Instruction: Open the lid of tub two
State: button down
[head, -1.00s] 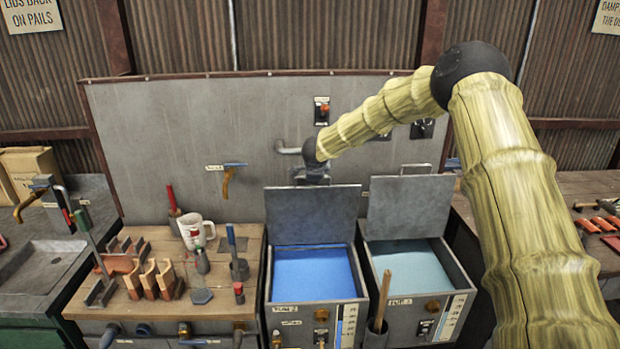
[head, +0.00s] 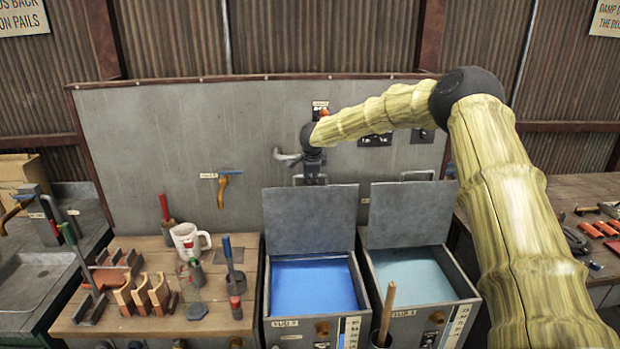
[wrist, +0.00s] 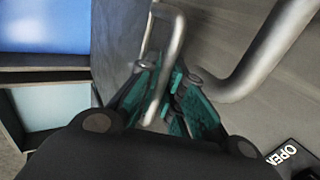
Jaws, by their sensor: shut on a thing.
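Two grey tubs stand side by side with their lids raised. The left tub (head: 266,302) holds blue liquid, and its label is hard to read but seems to end in 2. Its lid (head: 308,222) stands steeply upright at the back. My gripper (head: 313,179) is at the top edge of this lid. In the wrist view my gripper (wrist: 160,92) has its teal fingers shut on the lid's metal bar handle (wrist: 172,55). The right tub (head: 462,302) holds pale teal liquid, and its lid (head: 410,213) is also up.
A grey back panel (head: 140,130) with a bent pipe (head: 287,157) stands close behind my gripper. A wooden bench (head: 150,322) on the left carries a mug (head: 187,240) and tools. A wooden stick (head: 386,312) stands before the right tub.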

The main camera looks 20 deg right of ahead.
jog(key=shift+f, duration=0.1)
jog(key=c, duration=1.5)
grip_release()
jog(key=shift+c, duration=0.2)
jog(key=shift+s+a+r, duration=0.1)
jog(key=shift+s+r, duration=0.1)
jog(key=shift+r, duration=0.4)
jog(key=v, duration=1)
jog(key=shift+s+r, duration=0.25)
